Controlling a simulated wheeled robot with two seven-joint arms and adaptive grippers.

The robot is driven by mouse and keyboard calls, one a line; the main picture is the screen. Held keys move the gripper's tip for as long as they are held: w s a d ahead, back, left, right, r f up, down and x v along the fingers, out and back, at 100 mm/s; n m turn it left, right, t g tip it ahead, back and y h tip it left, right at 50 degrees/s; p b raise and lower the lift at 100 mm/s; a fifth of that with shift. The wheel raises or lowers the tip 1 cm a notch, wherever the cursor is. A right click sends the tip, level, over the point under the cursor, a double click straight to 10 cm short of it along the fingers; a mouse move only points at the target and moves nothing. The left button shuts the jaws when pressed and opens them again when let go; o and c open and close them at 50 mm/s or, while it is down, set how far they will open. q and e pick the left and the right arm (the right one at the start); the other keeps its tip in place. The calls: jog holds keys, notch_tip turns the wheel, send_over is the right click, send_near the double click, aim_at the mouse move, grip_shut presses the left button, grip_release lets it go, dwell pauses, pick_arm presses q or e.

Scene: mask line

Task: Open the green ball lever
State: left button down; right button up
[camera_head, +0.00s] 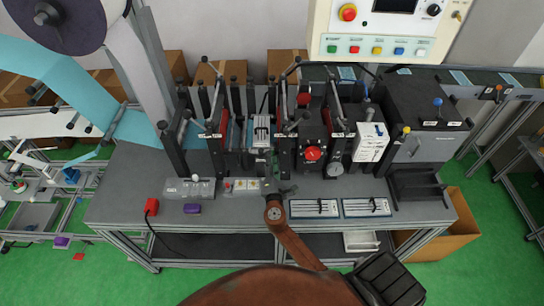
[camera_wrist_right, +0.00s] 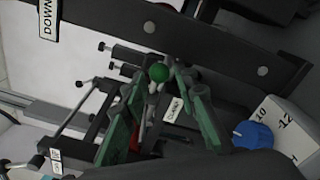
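The green ball (camera_wrist_right: 158,73) of the lever shows near the middle of the right wrist view. My right gripper (camera_wrist_right: 160,82) has its two green-padded fingers spread, with the tips on either side of the ball. They look apart, and I see no clear grip on the ball. In the head view my brown arm reaches up from the bottom to the front of the bench, with the dark right gripper (camera_head: 284,189) beyond its joint. I cannot make out the green ball in the head view. My left gripper is not in view.
A blue knob (camera_wrist_right: 253,134) on a white dial box sits right of the fingers. A dark bar (camera_wrist_right: 200,52) crosses behind the ball. The grey bench (camera_head: 125,205) carries several black lever stations, a white box (camera_head: 370,143) and two white trays (camera_head: 314,209).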

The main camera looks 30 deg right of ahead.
jog(key=v, duration=0.9)
jog(key=shift+s+a, duration=0.2)
jog(key=shift+s, duration=0.15)
jog(key=shift+r, duration=0.1)
